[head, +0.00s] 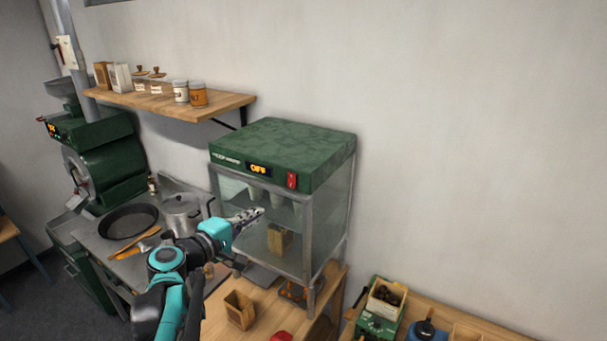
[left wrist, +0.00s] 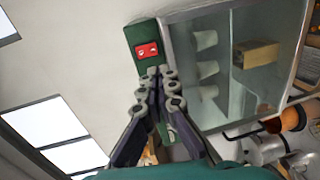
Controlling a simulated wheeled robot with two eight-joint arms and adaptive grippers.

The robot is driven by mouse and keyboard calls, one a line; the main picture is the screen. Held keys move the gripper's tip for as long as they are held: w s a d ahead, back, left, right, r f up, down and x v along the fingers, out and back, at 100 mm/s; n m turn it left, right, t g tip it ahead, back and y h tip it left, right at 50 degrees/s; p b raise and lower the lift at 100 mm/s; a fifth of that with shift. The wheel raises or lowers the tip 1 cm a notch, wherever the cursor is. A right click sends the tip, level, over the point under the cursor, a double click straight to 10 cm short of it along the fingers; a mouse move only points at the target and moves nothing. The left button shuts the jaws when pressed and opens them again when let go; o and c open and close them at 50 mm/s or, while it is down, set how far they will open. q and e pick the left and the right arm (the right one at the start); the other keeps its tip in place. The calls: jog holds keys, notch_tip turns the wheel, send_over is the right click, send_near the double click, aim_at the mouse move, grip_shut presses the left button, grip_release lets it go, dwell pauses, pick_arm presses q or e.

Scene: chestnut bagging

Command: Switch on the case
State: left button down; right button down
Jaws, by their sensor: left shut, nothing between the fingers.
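The case (head: 280,155) is a glass-sided cabinet with a green top, standing on the wooden counter. Its display (head: 259,169) reads OFF in orange. A red switch (head: 292,180) sits on the front of the green top, right of the display; it also shows in the left wrist view (left wrist: 147,51), just beyond my fingertips. My left gripper (head: 258,213) is shut and empty, in front of the case's glass. In the left wrist view my left gripper (left wrist: 155,72) points toward the switch; I cannot tell whether it touches. My right gripper is not in view.
Inside the case are pale cups and a brown paper bag (head: 279,240). Another open bag (head: 240,309) stands on the counter. A pan (head: 128,221) and a pot (head: 181,214) are at left. A box of chestnuts (head: 385,297) is at right. A shelf (head: 170,104) with jars hangs above.

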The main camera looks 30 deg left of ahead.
pick_arm(q)
jog(key=shift+w+a+r, duration=0.1)
jog(key=shift+a+r, duration=0.2)
jog(key=shift+r, duration=0.2)
jog(key=p, duration=0.2)
send_near(291, 187)
jog(key=w, duration=0.6)
jog(key=shift+w+d+f, duration=0.2)
jog(key=shift+w+f, duration=0.05)
jog(key=shift+f, duration=0.1)
jog(key=shift+w+f, duration=0.1)
jog(key=shift+w, duration=0.1)
